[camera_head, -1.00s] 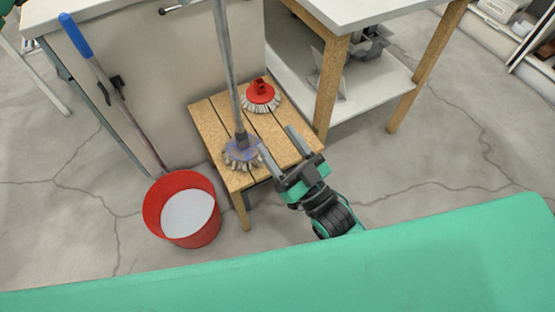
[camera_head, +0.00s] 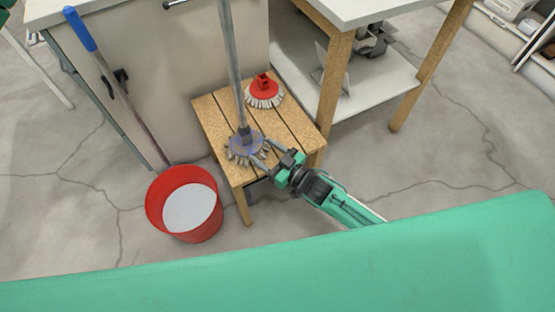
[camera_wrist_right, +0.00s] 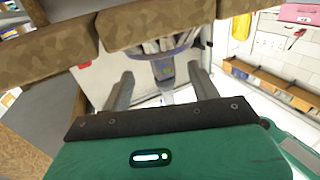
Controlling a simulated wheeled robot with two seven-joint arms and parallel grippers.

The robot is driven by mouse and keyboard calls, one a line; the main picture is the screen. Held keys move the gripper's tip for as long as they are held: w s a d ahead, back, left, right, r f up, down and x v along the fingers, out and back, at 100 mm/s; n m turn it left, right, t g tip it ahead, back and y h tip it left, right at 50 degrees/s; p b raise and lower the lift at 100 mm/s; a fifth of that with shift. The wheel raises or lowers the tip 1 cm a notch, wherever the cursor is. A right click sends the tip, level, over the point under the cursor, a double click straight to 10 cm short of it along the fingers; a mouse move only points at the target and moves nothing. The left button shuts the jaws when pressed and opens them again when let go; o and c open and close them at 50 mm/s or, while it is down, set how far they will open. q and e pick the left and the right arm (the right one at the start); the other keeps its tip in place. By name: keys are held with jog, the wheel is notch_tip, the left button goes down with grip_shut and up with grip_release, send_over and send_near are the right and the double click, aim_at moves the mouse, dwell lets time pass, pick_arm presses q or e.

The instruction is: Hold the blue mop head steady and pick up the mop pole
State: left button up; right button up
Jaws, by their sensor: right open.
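The blue mop head (camera_head: 245,146), with pale bristles, sits on the front left of a small wooden stool (camera_head: 293,130). The grey mop pole (camera_head: 231,70) rises upright from its socket. My right gripper (camera_head: 262,153) is open at the mop head's right side, with its fingertips pointing at it. In the right wrist view the mop head (camera_wrist_right: 163,69) appears between the two fingers (camera_wrist_right: 161,78), and the pole (camera_wrist_right: 167,97) continues below it. I cannot tell whether the fingers touch the head. My left gripper is not in view.
A red brush head (camera_head: 263,92) sits at the stool's back. A red bucket (camera_head: 159,212) stands left of the stool, with a blue-handled pole (camera_head: 82,30) leaning behind it. A white-topped table (camera_head: 343,12) is at the right. A cabinet (camera_head: 175,80) stands behind.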

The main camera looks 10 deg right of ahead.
aim_at(250, 142)
jog(key=x, duration=0.8)
jog(key=shift+a, duration=0.1)
